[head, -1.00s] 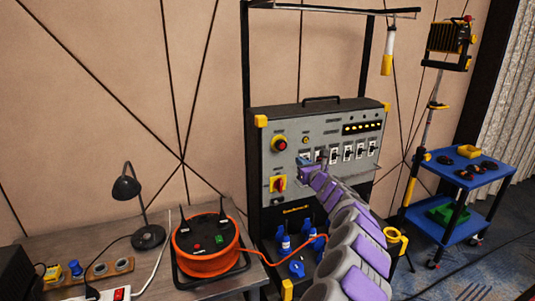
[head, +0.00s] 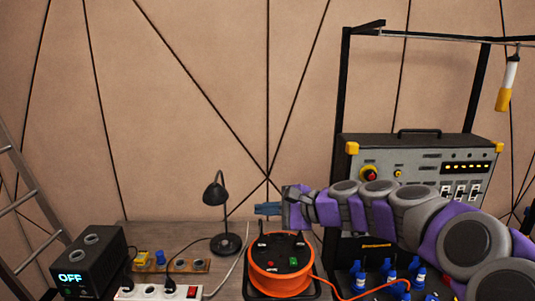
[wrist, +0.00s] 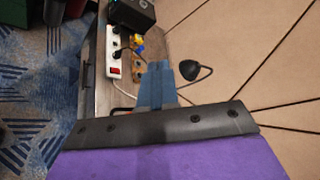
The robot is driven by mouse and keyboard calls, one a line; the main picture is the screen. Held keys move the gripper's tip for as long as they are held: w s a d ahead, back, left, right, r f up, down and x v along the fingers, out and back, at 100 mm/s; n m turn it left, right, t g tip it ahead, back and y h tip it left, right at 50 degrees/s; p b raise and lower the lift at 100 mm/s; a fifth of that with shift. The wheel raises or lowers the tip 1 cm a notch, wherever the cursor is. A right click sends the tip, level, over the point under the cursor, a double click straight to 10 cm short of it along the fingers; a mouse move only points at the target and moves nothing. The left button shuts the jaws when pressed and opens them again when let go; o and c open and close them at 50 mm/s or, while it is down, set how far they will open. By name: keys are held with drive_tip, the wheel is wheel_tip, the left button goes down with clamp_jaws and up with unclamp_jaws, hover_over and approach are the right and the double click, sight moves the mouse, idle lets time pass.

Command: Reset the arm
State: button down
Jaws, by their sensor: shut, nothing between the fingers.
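My gripper (head: 267,209) is at the end of my purple and grey arm, which reaches in from the right in the head view. Its blue fingers are together with nothing between them, pointing left. It is above the orange cable reel (head: 281,272) and right of the black desk lamp (head: 216,195). In the wrist view, the fingers (wrist: 158,85) point up the picture, beside the lamp head (wrist: 189,70). My arm hides part of the grey control panel (head: 425,178), including its lower left part.
On the table (head: 228,287) are a white power strip (head: 160,292), a wooden socket board (head: 185,266) and a black box reading OFF (head: 90,262). A ladder (head: 22,200) leans at the far left. Blue plugs (head: 388,272) stand below the panel.

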drive_tip(key=s+a+f+n+g+h, duration=0.1)
drive_tip(key=s+f+n+g+h, duration=0.25)
drive_tip(key=s, duration=0.65)
drive_tip(key=s+f+n+g+h, duration=0.15)
drive_tip(key=s+f+n, duration=0.35)
drive_tip(key=s, duration=0.5)
drive_tip(key=s+d+f+n+g+h, duration=0.1)
drive_tip(key=s+d+f, duration=0.4)
drive_tip(key=s, duration=0.5)
drive_tip(key=s+d+f+n+g+h, duration=0.2)
drive_tip(key=s+d+f+h, duration=0.3)
drive_tip(key=s+d, duration=0.5)
drive_tip(key=shift+s+d+f+n+h, duration=0.25)
drive_tip(key=shift+s+n+h, duration=0.15)
drive_tip(key=shift+h, duration=0.4)
